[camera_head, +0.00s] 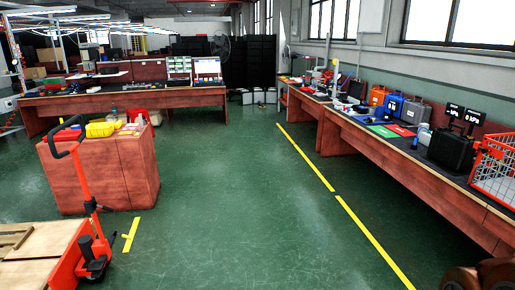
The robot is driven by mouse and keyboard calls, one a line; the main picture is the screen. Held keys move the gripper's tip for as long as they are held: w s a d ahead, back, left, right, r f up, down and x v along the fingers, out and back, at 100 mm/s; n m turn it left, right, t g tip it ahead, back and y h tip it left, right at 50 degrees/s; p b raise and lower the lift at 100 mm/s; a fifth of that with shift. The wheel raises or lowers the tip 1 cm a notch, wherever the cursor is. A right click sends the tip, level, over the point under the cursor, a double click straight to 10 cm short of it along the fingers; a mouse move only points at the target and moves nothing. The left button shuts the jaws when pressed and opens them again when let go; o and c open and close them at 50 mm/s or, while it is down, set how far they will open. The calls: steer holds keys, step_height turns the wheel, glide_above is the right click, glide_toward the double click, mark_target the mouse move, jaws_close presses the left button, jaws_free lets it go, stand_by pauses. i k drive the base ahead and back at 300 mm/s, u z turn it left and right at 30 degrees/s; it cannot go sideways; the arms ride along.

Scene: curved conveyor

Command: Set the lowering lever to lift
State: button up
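An orange pallet jack (86,195) stands at the lower left. Its upright shaft rises to a black and orange loop handle (66,139), which shows in front of the red-brown cabinet. The lowering lever is too small to make out at the handle, and its setting cannot be told. The jack's dark pump and wheel base (95,257) is low on the floor side, beside a wooden pallet (40,245). My gripper is not in view.
The red-brown cabinet (105,172) with a yellow case (100,129) stands just behind the jack. A long workbench (400,165) with cases and an orange wire basket (496,170) runs along the right. The green floor (225,210) between is clear, with yellow lines.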

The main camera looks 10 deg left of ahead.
mark_target(127, 237)
steer(key=u, duration=0.15)
steer(key=i, duration=1.8)
steer(key=u, duration=0.45)
steer(key=i, duration=1.7)
steer(key=u, duration=1.05)
steer(key=i, duration=1.4)
steer(key=u, duration=1.7)
steer(key=i, duration=0.9)
steer(key=u, duration=0.55)
